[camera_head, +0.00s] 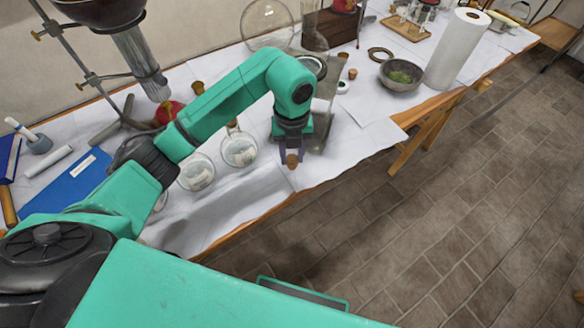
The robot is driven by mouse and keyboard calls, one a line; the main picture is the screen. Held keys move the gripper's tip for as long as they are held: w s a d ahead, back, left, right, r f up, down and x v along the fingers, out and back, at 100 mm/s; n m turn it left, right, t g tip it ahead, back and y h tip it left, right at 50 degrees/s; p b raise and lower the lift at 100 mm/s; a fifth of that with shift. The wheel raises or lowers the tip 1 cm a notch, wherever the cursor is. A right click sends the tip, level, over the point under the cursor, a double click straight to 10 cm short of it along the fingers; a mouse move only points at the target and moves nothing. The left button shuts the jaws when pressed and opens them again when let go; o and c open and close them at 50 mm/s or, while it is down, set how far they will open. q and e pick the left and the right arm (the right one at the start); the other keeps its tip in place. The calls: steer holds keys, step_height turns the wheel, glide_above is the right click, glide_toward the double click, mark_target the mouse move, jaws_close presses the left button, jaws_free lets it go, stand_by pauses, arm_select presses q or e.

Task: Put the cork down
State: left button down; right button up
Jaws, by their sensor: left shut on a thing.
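My left arm reaches in from the left over the white-covered table. My left gripper (291,158) points down near the table's front edge. It is shut on a small brown cork (292,159), which shows between the fingertips. I cannot tell whether the cork touches the cloth. Other corks stand farther back: one (197,87) behind my arm and one (352,74) to the right of the gripper. My right gripper is not in view.
Two round glass flasks (239,150) (196,173) stand left of the gripper. A blue folder (70,180) lies at the left. A bowl with green bits (401,75) and a paper roll (457,50) stand at the right. White cloth (365,138) right of the gripper is clear.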

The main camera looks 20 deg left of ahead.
mark_target(292, 168)
arm_select(q)
step_height(292, 168, down, 6)
steer(key=shift+r+p, duration=0.2)
steer(key=shift+p, duration=0.1)
steer(key=shift+f, duration=0.35)
steer(key=c, duration=0.5)
jaws_free()
steer(key=shift+c, duration=0.2)
steer(key=shift+r, duration=0.15)
steer(key=shift+r, duration=0.2)
step_height(292, 168, up, 12)
steer(key=shift+f+b, duration=0.25)
steer(key=shift+b, duration=0.6)
steer(key=shift+r, duration=0.15)
